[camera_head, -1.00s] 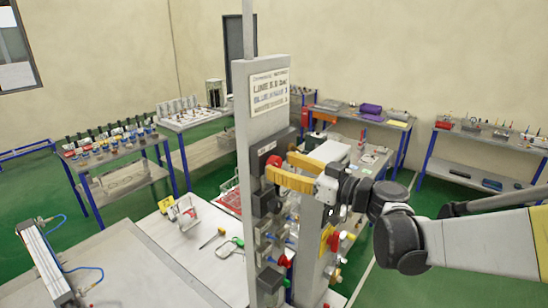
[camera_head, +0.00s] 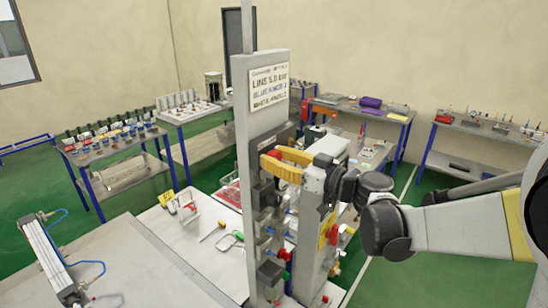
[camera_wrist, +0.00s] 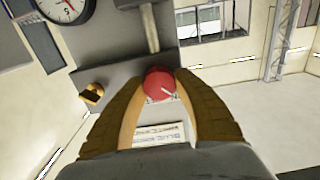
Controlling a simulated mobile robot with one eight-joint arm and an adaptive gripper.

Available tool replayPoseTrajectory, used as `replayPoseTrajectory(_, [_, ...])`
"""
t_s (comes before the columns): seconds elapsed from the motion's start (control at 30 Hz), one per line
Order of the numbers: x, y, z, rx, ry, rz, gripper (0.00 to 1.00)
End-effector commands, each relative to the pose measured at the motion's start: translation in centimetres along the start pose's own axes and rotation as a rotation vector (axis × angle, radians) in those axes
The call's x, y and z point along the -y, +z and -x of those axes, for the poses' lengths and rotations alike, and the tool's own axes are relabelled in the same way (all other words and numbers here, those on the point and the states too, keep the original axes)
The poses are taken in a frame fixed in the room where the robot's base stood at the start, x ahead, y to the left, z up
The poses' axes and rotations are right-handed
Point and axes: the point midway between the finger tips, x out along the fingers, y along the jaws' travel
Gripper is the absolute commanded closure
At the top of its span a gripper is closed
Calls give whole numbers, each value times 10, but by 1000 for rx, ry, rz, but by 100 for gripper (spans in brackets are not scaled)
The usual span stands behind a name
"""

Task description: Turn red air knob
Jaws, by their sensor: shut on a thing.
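The red air knob (camera_wrist: 159,83) is a round red knob with a pale mark on its face. In the wrist view it sits between the tips of my gripper's two yellow-brown fingers (camera_wrist: 160,95), which are shut on its sides. In the head view my gripper (camera_head: 275,162) reaches from the right to the upper part of the grey panel (camera_head: 262,110). Only a small red edge of the knob (camera_head: 273,154) shows there; the fingers hide the rest.
A white label plate (camera_head: 269,86) is at the panel's top. A round gauge (camera_wrist: 65,5) and a brass fitting (camera_wrist: 91,92) are near the knob. Below on the panel are other fittings, including a red one (camera_head: 284,254). A workbench (camera_head: 130,265) stands at left.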

Motion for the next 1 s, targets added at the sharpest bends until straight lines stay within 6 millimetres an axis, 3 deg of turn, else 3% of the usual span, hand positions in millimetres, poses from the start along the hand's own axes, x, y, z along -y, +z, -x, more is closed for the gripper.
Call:
replayPoseTrajectory(0.37, [-1,1,0,-2,0,-137,96])
replayPoseTrajectory(1.0, [-3,2,0,-2,-1,-723,96])
